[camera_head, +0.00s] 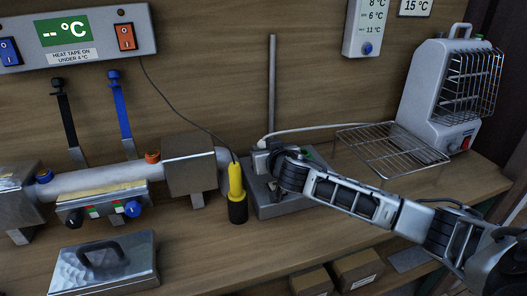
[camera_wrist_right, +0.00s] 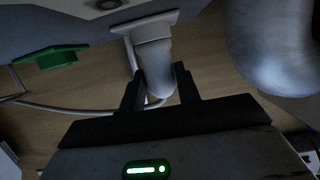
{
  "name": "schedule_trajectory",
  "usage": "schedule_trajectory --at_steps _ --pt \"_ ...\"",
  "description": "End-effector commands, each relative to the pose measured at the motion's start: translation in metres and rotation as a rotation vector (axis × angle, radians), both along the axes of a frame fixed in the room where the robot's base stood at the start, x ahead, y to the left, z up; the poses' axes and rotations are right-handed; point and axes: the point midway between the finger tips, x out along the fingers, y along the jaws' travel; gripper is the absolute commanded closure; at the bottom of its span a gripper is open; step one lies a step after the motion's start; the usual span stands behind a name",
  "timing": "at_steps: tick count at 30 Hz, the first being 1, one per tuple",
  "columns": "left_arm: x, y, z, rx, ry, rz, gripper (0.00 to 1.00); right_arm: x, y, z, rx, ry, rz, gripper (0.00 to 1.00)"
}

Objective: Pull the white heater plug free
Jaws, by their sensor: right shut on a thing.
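The white heater plug (camera_wrist_right: 156,66) shows in the right wrist view between the two dark fingers of my right gripper (camera_wrist_right: 158,88), which is shut on it. Its wide white collar lies close to the grey socket box, and I cannot tell whether they touch. In the head view the grey box (camera_head: 268,205) stands on the bench, and my right gripper (camera_head: 264,160) is at its back left, where it and my arm mostly hide the plug. A white cable (camera_head: 310,128) runs from there to the white heater (camera_head: 428,90). My left gripper is not in view.
A yellow-and-black probe (camera_head: 236,190) stands just left of the box. A grey post (camera_head: 272,85) rises behind it. A wire rack (camera_head: 390,148) is to the right, before the heater. A pipe (camera_head: 95,180) with valves and a metal case (camera_head: 105,265) are at left.

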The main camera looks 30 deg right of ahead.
Motion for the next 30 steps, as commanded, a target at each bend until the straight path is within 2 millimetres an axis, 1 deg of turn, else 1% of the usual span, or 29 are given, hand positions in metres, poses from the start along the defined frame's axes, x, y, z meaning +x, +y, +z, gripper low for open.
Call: schedule_trajectory --at_steps 8,14,30 --pt "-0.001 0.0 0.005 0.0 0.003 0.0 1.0 0.0 0.0 0.008 -0.001 -0.003 0.0 0.91" --pt "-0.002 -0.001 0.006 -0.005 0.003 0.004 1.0 0.0 0.0 0.008 -0.001 -0.003 0.0 0.91" --pt "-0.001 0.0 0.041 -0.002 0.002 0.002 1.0 0.0 0.0 0.046 0.0 -0.002 0.0 0.91"
